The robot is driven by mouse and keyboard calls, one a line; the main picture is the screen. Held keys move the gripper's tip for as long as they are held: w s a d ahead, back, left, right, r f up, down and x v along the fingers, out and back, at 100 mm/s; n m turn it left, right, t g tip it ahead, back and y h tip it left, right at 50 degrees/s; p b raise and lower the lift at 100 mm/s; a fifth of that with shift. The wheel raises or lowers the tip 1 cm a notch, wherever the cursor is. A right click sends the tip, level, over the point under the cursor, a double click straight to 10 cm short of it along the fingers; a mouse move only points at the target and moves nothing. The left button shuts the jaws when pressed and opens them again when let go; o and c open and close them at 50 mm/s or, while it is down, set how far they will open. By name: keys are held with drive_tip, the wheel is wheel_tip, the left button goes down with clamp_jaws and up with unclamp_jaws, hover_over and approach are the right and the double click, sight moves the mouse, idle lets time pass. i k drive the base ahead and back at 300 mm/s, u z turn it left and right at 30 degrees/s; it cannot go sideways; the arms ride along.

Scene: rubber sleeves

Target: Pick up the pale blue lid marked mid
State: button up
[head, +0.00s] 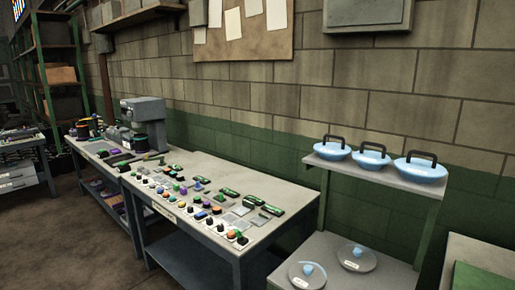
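Three pale blue lids with black arched handles sit in a row on a raised grey shelf at the right of the head view: a left one (332,154), a middle one (371,160) and a right one (420,173). I can read no mark on any of them. On the lower surface lie two grey round plates or lids, each with a small pale blue piece on top and a white label: one at left (307,280) and one at right (356,262). Their labels are too small to read. My gripper is not in view.
The raised shelf (405,183) stands on green posts above the lower grey surface (318,250). To its left is a long workbench (290,190) with many small coloured parts. A brick wall is behind. Open floor (80,245) shows at left.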

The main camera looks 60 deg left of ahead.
sight(330, 150)
drive_tip(key=u, duration=1.75)
